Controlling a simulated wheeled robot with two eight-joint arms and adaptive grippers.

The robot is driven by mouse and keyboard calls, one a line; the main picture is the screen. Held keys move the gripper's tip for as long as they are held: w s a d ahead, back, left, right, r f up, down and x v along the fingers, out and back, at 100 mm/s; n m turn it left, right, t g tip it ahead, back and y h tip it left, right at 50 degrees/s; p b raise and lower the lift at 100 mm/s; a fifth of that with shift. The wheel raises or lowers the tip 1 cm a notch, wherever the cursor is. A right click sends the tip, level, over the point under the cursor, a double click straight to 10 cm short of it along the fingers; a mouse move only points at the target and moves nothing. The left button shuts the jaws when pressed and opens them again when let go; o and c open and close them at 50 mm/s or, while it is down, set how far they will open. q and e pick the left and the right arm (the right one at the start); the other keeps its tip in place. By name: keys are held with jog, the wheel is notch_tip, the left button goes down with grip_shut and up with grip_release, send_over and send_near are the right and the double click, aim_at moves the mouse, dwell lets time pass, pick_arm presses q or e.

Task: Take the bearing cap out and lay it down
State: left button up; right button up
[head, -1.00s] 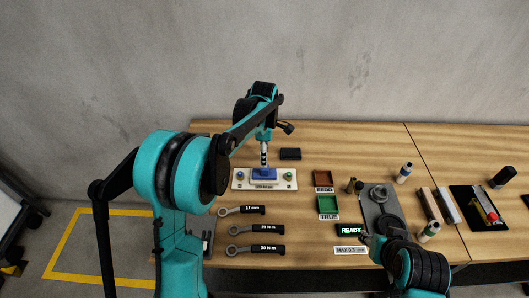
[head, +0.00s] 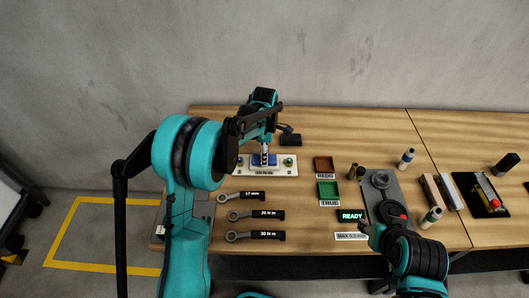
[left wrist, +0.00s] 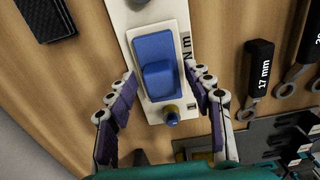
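The bearing cap, which I take to be the blue block (head: 257,159), sits on a white plate (head: 284,172) on the table. In the head view the left gripper (head: 265,158) partly hides the cap. My right gripper (head: 372,230) is low at the table's front edge; its fingers are unclear.
Three wrenches, including the 17 mm one (head: 253,195), lie in front of the plate. Red (head: 324,163) and green (head: 328,189) trays stand to the right, beside a READY display (head: 351,216) and a grey fixture (head: 376,200). A black block (head: 290,140) lies behind the plate.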

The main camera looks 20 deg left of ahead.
pick_arm(q)
grip_shut()
jog(key=c, duration=0.8)
grip_release()
grip_shut()
jog(key=shift+r, duration=0.15)
jog(key=shift+r+p, duration=0.95)
jog(key=shift+r, duration=0.45)
jog(key=shift+r, duration=0.4)
